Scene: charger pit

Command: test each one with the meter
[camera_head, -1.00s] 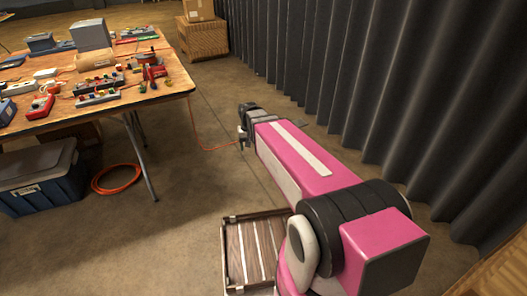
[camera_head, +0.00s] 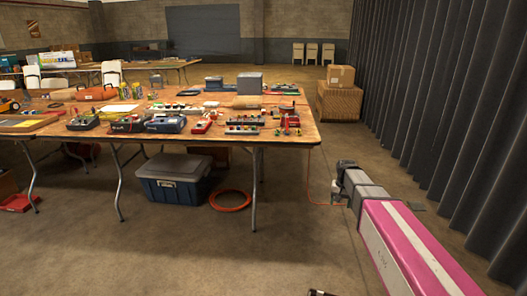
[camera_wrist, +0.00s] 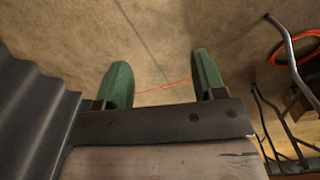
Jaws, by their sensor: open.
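A wooden table (camera_head: 225,138) in the head view holds several small devices. Near its front edge are a dark box (camera_head: 83,121), a red and black unit (camera_head: 128,125), a blue unit (camera_head: 166,124) and a small red device (camera_head: 202,127) that looks like a meter. A strip with coloured knobs (camera_head: 243,130) and a cluster of coloured posts (camera_head: 288,126) are at the right. My gripper (camera_head: 336,190) is right of the table, apart from it. In the wrist view my gripper (camera_wrist: 162,78) is open and empty, its green fingers over bare floor.
A blue lidded bin (camera_head: 173,187) and a coiled orange cord (camera_head: 230,200) are under the table. A dark corrugated curtain (camera_head: 440,120) stands close on the right. Cardboard boxes (camera_head: 340,98) are behind. The floor before the table is clear.

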